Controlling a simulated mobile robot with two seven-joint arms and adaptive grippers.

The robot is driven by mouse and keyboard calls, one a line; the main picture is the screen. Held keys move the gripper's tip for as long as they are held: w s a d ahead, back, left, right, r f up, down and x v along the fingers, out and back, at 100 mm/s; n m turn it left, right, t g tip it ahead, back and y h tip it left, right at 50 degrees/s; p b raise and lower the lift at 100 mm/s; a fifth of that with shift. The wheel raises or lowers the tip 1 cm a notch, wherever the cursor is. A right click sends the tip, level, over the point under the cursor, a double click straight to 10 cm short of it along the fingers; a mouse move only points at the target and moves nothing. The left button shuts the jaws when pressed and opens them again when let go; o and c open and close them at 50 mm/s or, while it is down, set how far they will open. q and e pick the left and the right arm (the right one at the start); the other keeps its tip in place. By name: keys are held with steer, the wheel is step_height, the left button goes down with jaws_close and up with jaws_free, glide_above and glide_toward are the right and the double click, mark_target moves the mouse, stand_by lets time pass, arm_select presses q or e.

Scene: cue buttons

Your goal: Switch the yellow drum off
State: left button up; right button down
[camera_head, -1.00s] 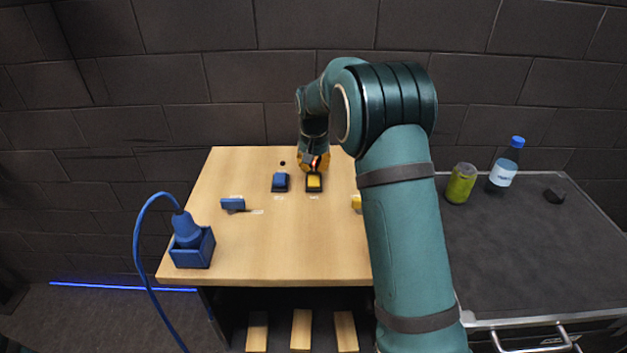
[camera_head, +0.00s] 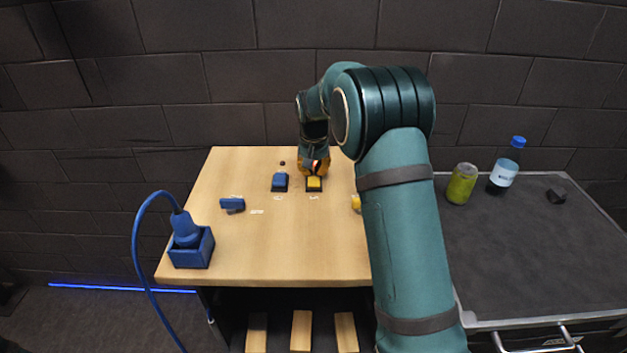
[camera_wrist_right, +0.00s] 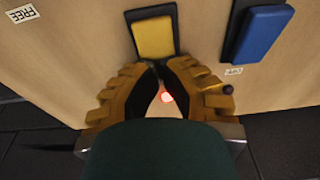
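A yellow rocker button (camera_head: 314,184) in a dark frame sits near the table's far edge; it also shows in the right wrist view (camera_wrist_right: 154,37). A small round lamp (camera_wrist_right: 167,97) beside it glows red between my fingers. My right gripper (camera_head: 315,170) is just behind this button. Its fingertips (camera_wrist_right: 158,67) are together, with nothing seen between them, close to the button's edge; I cannot tell if they touch. Another yellow part (camera_head: 356,203) is mostly hidden behind my right arm, so its shape is unclear. I cannot tell which yellow piece is the drum. My left gripper is not in view.
A blue rocker (camera_head: 280,182) stands beside the yellow one, with a dark lamp (camera_head: 282,163). A blue piece (camera_head: 232,205) and a corded blue plug in a box (camera_head: 191,248) are left. A can (camera_head: 461,184) and bottle (camera_head: 505,166) stand right. The wooden table's front (camera_head: 280,255) is clear.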

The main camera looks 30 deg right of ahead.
mark_target(314, 173)
steer(key=shift+f, duration=0.3)
steer(key=shift+r, duration=0.1)
steer(key=shift+r+p, duration=2.9)
steer(key=shift+r, duration=0.55)
